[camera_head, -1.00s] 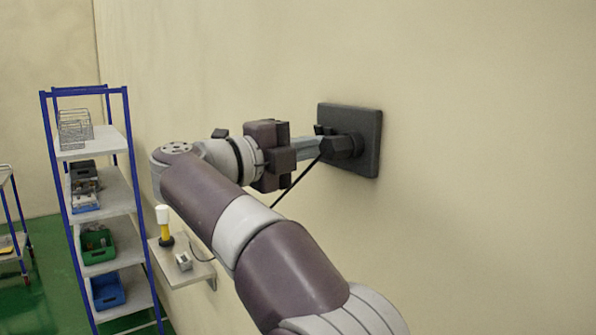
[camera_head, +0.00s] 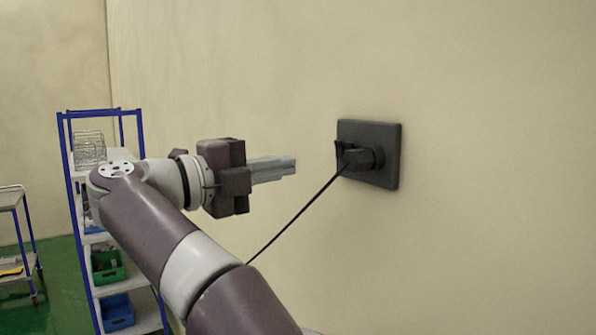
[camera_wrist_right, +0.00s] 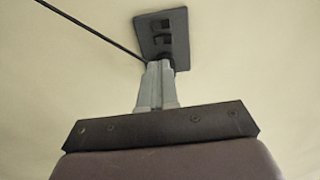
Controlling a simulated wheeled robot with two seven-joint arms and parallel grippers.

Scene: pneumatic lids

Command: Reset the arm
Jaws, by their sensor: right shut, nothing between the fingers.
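My right gripper (camera_head: 292,166) reaches in from the lower left in the head view. Its grey fingers are together with nothing between them, pointing at the wall and apart from it. A dark square wall plate (camera_head: 390,150) is to the right of the fingertips, with a black plug-like fitting (camera_head: 362,158) on it and a clear gap in between. A black cable (camera_head: 290,222) runs from the fitting down to the left. In the right wrist view the plate (camera_wrist_right: 176,20) lies beyond the closed fingers (camera_wrist_right: 158,68), which hide part of the fitting. My left gripper is not in view.
A blue-framed shelf rack (camera_head: 64,150) stands at the left, holding a wire basket (camera_head: 89,148), a green bin (camera_head: 107,268) and a blue bin (camera_head: 117,310). A cart (camera_head: 12,197) is at the far left. The wall right of the plate is bare.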

